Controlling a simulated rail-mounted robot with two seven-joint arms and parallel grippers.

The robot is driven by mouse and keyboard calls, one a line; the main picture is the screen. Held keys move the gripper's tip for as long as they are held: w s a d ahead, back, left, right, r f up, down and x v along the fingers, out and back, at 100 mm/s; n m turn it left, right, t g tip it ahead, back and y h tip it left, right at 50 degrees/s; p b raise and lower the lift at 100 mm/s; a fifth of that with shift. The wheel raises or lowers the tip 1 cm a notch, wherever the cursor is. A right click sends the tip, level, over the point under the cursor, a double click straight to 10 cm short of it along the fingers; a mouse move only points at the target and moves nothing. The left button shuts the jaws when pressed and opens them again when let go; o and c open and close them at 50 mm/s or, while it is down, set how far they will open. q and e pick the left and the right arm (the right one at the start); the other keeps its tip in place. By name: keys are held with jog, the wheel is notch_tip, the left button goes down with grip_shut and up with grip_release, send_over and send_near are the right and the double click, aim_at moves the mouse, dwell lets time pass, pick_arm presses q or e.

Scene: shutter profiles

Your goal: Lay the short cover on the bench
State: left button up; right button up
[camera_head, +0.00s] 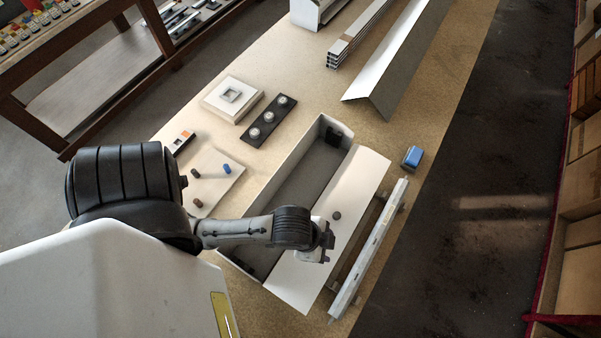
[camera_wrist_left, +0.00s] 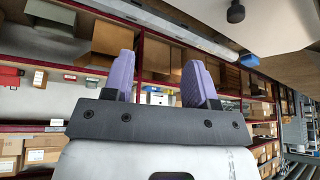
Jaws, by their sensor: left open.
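The short cover appears to be the flat white panel (camera_head: 346,187) with a dark round knob (camera_head: 336,215). It lies along the right side of an open grey box (camera_head: 297,172); whether it rests on the box's edge, I cannot tell. My right gripper is not in view.
A pale rail (camera_head: 368,250) lies right of the panel, near the bench edge. A blue block (camera_head: 412,157) stands beyond it. Left are a tray with small knobs (camera_head: 211,178) and a black strip (camera_head: 267,121). A long angled profile (camera_head: 398,65) lies farther back. Bare bench (camera_head: 455,85) shows at right.

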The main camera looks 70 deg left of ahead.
pick_arm(q)
jog(key=shift+o, duration=0.5)
jog(key=s+a+f+n+g+y, duration=0.1)
jog(key=s+a+f+n+y, duration=0.1)
jog(key=s+a+n, duration=0.2)
jog(key=shift+s+a+f, duration=0.3)
jog(key=shift+s+a, duration=0.4)
jog(key=shift+a, duration=0.45)
jog(key=shift+w, duration=0.1)
